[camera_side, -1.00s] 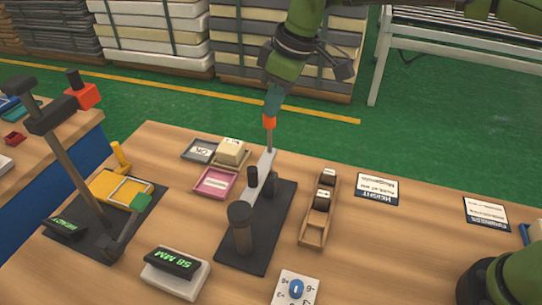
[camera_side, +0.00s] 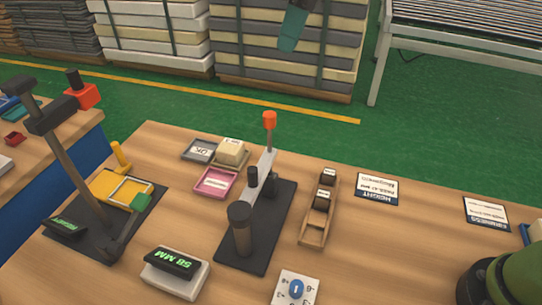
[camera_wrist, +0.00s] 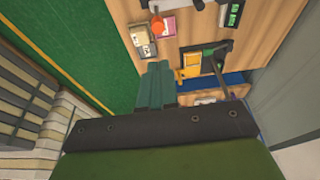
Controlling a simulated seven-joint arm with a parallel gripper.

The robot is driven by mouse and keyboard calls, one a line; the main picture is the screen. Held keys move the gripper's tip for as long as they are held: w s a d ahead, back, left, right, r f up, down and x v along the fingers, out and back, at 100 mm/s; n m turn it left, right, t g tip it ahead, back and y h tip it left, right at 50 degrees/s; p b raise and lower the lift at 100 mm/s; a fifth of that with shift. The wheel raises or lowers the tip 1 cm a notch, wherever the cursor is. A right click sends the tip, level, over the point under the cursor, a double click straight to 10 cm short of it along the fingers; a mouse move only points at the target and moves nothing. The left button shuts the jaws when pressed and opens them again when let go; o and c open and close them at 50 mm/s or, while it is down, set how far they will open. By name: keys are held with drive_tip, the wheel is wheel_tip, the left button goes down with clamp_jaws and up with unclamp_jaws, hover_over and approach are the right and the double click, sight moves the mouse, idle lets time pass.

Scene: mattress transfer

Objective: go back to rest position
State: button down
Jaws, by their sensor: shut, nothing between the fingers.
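My gripper (camera_side: 291,30) shows at the top of the side view, only its teal fingers in frame, high above the far side of the table. In the wrist view my gripper (camera_wrist: 157,85) has its teal fingers together, with nothing between them. The rest of my gripper is out of the side view. Below it stands a lever device with an orange-red knob (camera_side: 270,118) on an upright rod and a black base (camera_side: 262,245). The fingers are clear of the knob.
The wooden table (camera_side: 420,250) holds a cream foam block (camera_side: 231,151), a pink tray (camera_side: 215,183), a wooden rack (camera_side: 313,236), a green-lit display (camera_side: 176,270) and a black stand (camera_side: 60,150). Mattress stacks (camera_side: 245,50) and a white frame (camera_side: 380,60) stand behind.

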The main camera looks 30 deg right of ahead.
drive_tip(key=shift+s+d+r, duration=0.1)
drive_tip(key=shift+r, duration=0.4)
drive_tip(key=s+d+f+m+t, duration=0.2)
drive_tip(key=s+d+f+m, duration=0.4)
drive_tip(key=s+d, duration=0.3)
drive_tip(key=s+d+f+m+t, duration=0.3)
drive_tip(key=s+d+f+m, duration=0.4)
drive_tip(key=s+d, duration=0.3)
drive_tip(key=shift+d+f, duration=0.2)
drive_tip(key=shift+d, duration=0.85)
